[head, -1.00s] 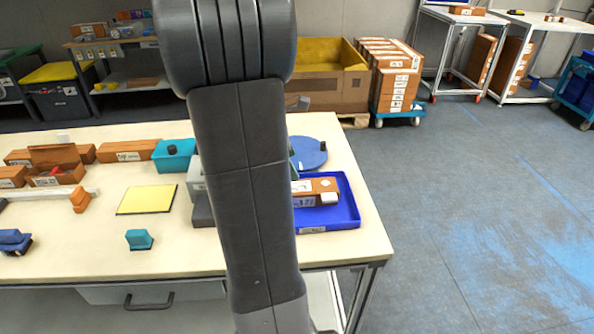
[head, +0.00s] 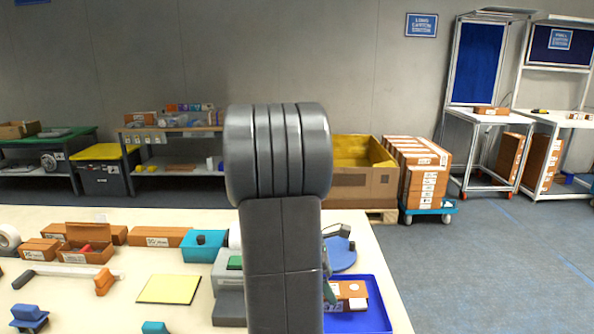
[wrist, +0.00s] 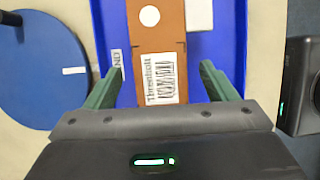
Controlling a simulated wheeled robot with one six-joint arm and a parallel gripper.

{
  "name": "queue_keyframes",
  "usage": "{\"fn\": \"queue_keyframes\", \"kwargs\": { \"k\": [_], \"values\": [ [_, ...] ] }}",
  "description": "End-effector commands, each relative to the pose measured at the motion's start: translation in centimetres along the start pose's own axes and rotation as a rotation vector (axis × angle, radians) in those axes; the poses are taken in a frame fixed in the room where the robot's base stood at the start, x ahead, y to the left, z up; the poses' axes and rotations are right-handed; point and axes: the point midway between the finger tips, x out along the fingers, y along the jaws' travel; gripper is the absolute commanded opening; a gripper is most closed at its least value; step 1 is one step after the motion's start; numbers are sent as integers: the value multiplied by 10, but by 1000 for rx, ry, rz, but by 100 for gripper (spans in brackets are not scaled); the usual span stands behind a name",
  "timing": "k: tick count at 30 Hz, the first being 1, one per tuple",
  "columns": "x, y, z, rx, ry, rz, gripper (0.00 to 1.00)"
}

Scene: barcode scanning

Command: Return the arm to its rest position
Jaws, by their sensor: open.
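My arm stands upright in the middle of the head view and hides part of the table behind it. In the wrist view my gripper (wrist: 157,88) is open, its two green fingers apart with nothing held between them. A brown box (wrist: 158,55) with a white barcode label lies in the blue tray (wrist: 238,45), ahead of the fingers and in line with the gap. In the head view the brown box (head: 350,290) and the blue tray (head: 372,318) show to the right of my arm. A green finger shows just left of the box there.
A round blue disc (head: 341,256) lies behind the tray. A teal bin (head: 203,246), a yellow pad (head: 170,289), an open brown box (head: 86,246) and other small items are spread on the table's left. Stacked cartons (head: 424,170) stand on a trolley beyond the table.

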Motion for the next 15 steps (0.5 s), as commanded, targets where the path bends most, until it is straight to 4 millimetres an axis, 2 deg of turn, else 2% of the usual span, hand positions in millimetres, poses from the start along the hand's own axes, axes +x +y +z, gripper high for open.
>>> {"fn": "queue_keyframes", "kwargs": {
  "k": [1,7,9,15],
  "values": [
    [12,-1,0,0,0,-4,78],
    [51,-1,-1,0,0,-3,78],
    [32,1,5,3,1,6,78],
    [13,1,13,1,0,4,78]
  ]
}}
